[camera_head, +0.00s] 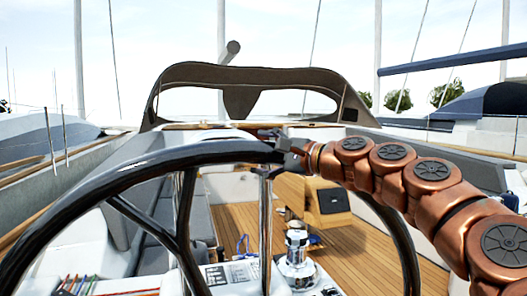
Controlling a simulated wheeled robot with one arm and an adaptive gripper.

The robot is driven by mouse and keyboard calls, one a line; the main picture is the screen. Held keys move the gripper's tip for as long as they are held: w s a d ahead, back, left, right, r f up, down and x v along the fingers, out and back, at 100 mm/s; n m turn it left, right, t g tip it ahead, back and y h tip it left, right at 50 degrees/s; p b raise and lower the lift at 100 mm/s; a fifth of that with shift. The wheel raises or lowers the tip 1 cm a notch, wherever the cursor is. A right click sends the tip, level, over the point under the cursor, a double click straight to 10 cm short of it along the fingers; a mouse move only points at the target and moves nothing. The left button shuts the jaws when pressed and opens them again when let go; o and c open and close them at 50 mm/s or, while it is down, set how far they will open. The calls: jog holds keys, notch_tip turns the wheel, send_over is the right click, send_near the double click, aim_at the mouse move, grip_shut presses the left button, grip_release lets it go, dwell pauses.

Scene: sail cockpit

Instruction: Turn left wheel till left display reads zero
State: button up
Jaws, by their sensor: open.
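A large black steering wheel (105,182) with dark spokes fills the lower left and middle of the view. It stands upright, and its lower part is out of frame. My gripper (283,145) is at the upper right part of the rim, at the end of my copper-coloured arm coming from the right. Its jaws are open; they are small and partly hidden, so I cannot tell whether they touch or straddle the rim. I see no readable display, so its number cannot be told.
Behind the wheel are a chrome winch (297,258), a wooden cockpit floor (345,262), grey seat cushions (165,215) and a wooden box (322,200). A dark sprayhood (250,75) stands farther forward. Coloured ropes (78,284) lie at bottom left.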

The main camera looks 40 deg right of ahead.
jog(key=shift+c, duration=0.2)
jog(key=shift+s+r, duration=0.1)
jog(key=shift+r, duration=0.1)
grip_shut()
jog(key=shift+d, duration=0.1)
